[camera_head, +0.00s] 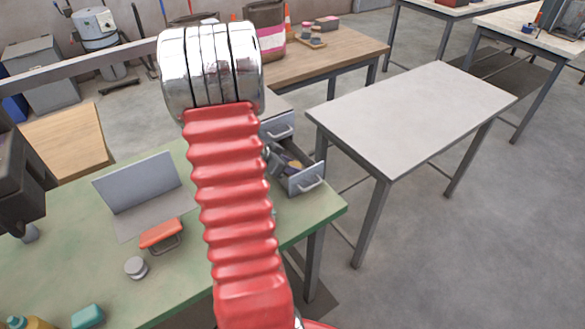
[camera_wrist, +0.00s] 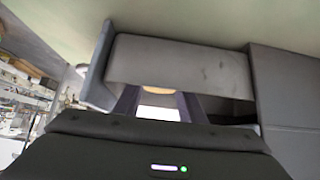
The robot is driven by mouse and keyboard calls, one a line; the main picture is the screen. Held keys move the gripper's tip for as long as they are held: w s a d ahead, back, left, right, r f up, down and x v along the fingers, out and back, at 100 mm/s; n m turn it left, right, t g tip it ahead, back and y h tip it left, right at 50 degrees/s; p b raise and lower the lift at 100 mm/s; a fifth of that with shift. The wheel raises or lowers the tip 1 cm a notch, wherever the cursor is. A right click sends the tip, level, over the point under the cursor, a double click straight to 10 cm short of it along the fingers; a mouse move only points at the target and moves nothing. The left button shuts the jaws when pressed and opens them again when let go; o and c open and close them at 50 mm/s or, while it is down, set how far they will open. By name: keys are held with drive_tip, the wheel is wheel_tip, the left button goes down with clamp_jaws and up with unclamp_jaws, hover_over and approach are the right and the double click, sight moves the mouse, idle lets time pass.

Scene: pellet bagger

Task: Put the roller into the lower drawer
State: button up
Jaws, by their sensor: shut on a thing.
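The lower drawer (camera_head: 307,180) is pulled out from the grey drawer unit on the right of the green bench. Small dark and yellowish items show inside it in the head view. In the wrist view, grey drawer walls (camera_wrist: 180,62) are close ahead and around my gripper (camera_wrist: 158,95). My gripper is shut on a small tan-ended thing (camera_wrist: 157,89), apparently the roller, mostly hidden between the fingers. I cannot tell whether it touches the drawer floor. In the head view, my red arm hides much of the drawer unit, and the gripper is mostly hidden at the drawer.
The upper drawer (camera_head: 278,127) is above the lower one. The green bench (camera_head: 200,275) holds a grey angled plate (camera_head: 140,182), a red-handled tool (camera_head: 160,234), a small grey knob (camera_head: 136,267) and a teal block (camera_head: 88,316). A bare pale table (camera_head: 412,105) stands right.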

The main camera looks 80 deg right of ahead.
drive_tip(key=o, duration=1.2)
drive_tip(key=v, duration=1.2)
drive_tip(key=shift+r, duration=0.1)
drive_tip(key=shift+s, duration=0.15)
